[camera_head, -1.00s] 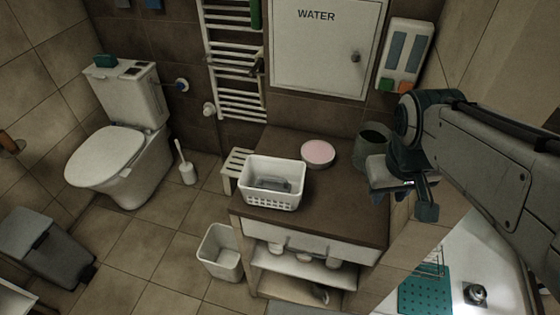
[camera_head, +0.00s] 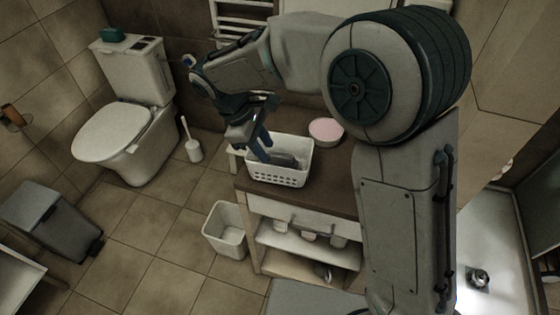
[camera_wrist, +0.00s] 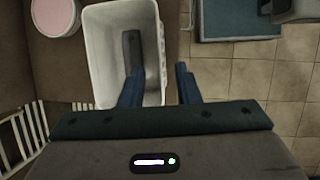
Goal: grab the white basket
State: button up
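The white basket (camera_head: 281,176) stands upright on the brown top of a cabinet, with slotted holes in its side and a grey object (camera_head: 286,160) inside. It also shows in the wrist view (camera_wrist: 105,45). My gripper (camera_head: 258,148) is over the left end of the basket in the head view. In the wrist view my gripper (camera_wrist: 160,82) is open, with one blue finger over the basket's inside and the other outside its slotted wall. The wall's rim lies between them. I cannot tell how deep the fingers are, and no grip shows.
A round pink-topped container (camera_head: 326,131) stands behind the basket on the cabinet top (camera_head: 335,184). A white bin (camera_head: 226,230) is on the floor left of the cabinet. A toilet (camera_head: 125,130) stands further left.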

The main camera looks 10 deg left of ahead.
aim_at(278, 167)
jog(key=p+x, duration=0.1)
jog(key=x, duration=0.7)
jog(key=shift+d, duration=0.2)
jog(key=shift+p+x, duration=0.4)
jog(key=shift+x, duration=1.85)
jog(key=shift+a+f, duration=0.1)
jog(key=shift+f, duration=0.05)
grip_shut()
